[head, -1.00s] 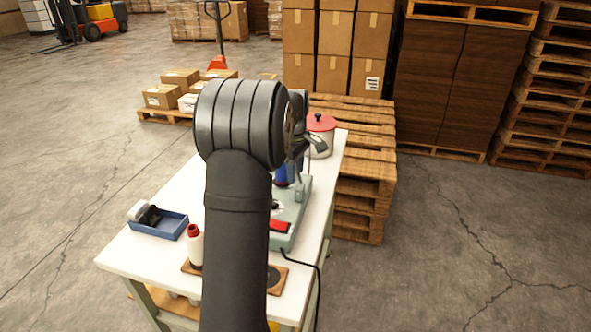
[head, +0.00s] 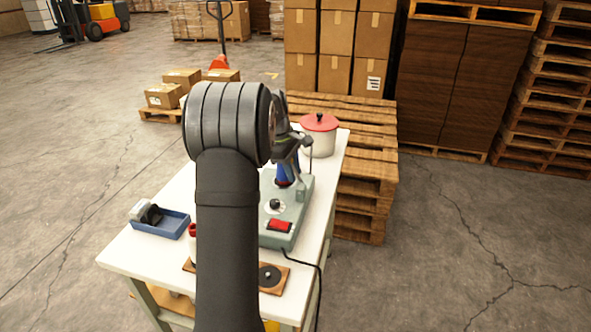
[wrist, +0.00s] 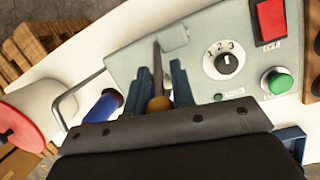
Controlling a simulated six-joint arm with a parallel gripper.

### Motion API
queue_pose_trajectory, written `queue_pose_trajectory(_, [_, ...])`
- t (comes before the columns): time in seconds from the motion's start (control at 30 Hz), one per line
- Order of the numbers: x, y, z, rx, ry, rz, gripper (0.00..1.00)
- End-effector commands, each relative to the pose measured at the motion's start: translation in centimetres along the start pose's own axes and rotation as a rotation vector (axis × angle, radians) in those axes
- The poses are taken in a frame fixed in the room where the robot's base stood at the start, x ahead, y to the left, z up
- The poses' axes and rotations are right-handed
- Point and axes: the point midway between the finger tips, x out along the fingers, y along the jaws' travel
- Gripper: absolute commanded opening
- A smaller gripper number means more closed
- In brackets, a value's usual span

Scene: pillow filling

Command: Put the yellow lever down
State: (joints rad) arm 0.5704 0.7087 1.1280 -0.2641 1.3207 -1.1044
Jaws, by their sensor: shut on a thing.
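The yellow lever shows in the wrist view as a thin metal rod with a yellow-orange ball knob (wrist: 158,103). My gripper (wrist: 158,76) has its two dark blue-grey fingers on either side of the knob and is shut on it. The rod runs from the knob toward a bracket on the grey-green machine (wrist: 197,58). The machine (head: 297,208) stands on the white table in the head view. There my arm hides the fingertips and the lever knob.
The machine's panel has a numbered dial (wrist: 228,60), red switch (wrist: 269,20) and green button (wrist: 277,82). A bent metal rod and a blue cylinder (wrist: 103,106) are close to the gripper. A red-lidded pot (head: 318,136) stands behind; a blue tray (head: 172,226) lies left.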

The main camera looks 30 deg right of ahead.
Motion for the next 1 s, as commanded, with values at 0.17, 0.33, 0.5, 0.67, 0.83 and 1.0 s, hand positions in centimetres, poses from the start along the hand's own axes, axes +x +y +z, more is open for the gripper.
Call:
queue_pose_trajectory(0.17, [0.1, -0.1, -0.2, 0.0, -0.025, 0.004, 0.0])
queue_pose_trajectory(0.33, [0.1, -0.1, -0.1, 0.0, -0.024, 0.003, 0.0])
queue_pose_trajectory(0.5, [0.1, -0.1, -0.1, 0.0, -0.023, 0.003, 0.42])
queue_pose_trajectory(0.67, [0.1, -0.1, -0.1, 0.0, -0.023, 0.004, 0.42])
queue_pose_trajectory(0.83, [-0.4, 0.0, -0.1, 0.0, -0.022, 0.005, 0.42])
queue_pose_trajectory(1.0, [-3.0, 0.0, -0.2, 0.0, -0.021, 0.009, 0.42])
